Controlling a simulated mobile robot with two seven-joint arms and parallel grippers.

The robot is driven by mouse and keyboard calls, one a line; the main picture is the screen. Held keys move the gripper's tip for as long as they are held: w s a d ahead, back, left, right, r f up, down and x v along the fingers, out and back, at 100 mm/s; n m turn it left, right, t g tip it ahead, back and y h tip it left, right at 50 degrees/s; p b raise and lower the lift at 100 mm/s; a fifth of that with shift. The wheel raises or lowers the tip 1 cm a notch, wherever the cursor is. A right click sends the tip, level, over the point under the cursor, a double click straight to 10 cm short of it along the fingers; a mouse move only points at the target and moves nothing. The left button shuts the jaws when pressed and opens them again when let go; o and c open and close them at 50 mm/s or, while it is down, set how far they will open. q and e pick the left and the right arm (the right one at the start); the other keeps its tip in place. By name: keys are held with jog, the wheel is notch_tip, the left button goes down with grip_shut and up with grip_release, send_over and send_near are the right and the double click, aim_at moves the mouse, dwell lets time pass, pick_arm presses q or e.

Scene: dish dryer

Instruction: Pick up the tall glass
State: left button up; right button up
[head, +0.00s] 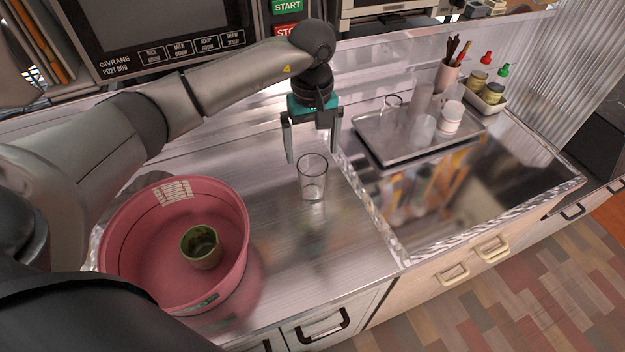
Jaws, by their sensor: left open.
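A tall clear glass (313,180) stands upright on the metal counter, left of the sink. My left gripper (312,150) points down with its two fingers spread, one to each side. In the picture its fingertips are just above and around the level of the glass's rim. The gripper seems to be behind or over the glass; I cannot tell its exact depth. Nothing is between the fingers that I can make out as held. My right gripper is not in view.
A pink tub (228,272) with a green cup (201,247) inside stands at the left. A metal tray (383,150) beyond the sink (470,185) holds several glasses and a white cup (452,117). Condiments (487,95) stand at the back right. Counter in front of the glass is clear.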

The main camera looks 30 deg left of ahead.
aim_at(312, 165)
pick_arm(q)
jog(key=shift+w+f, duration=0.15)
jog(key=shift+f, duration=2.8)
grip_shut()
